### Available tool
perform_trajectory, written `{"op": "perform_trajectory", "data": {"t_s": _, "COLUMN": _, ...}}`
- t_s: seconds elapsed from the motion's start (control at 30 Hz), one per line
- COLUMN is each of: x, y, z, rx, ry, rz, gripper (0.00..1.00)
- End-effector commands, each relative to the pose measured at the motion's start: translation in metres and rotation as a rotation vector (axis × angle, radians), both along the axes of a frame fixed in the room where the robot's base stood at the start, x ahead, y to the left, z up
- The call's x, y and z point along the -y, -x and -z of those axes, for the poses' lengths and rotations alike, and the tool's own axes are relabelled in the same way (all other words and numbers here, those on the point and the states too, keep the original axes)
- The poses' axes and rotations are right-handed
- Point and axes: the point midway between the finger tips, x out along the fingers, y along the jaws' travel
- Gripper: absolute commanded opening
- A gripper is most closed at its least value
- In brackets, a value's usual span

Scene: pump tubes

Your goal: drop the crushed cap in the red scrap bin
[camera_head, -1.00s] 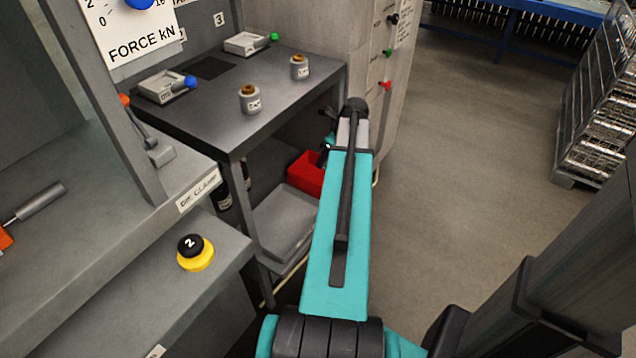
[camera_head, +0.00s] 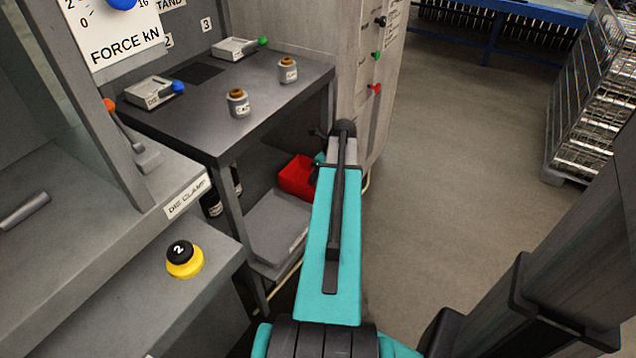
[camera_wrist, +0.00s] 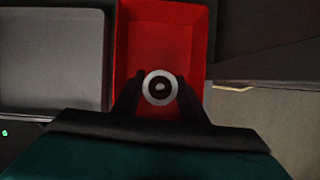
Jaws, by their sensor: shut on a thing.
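The red scrap bin (camera_head: 297,176) sits low beneath the dark bench in the head view, partly hidden by my arm. In the wrist view the open bin (camera_wrist: 165,40) fills the upper middle. My gripper (camera_wrist: 160,88) is shut on the crushed cap (camera_wrist: 149,78), a pale ring with a dark centre. The cap appears in front of the bin's opening in the wrist view; its height above the bin is hard to tell. My arm hides the gripper and cap in the head view.
A grey tray (camera_head: 270,235) lies left of the bin and shows beside it in the wrist view (camera_wrist: 50,60). The dark bench (camera_head: 225,128) stands above, with two small grey cylinders on it. Open floor (camera_head: 450,150) lies to the right.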

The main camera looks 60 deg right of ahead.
Motion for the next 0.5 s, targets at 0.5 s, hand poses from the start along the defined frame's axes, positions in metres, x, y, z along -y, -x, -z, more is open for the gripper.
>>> {"op": "perform_trajectory", "data": {"t_s": 0.5, "x": 0.001, "y": 0.001, "z": 0.037, "rx": 0.0, "ry": -0.001, "rz": 0.002, "gripper": 0.05}}
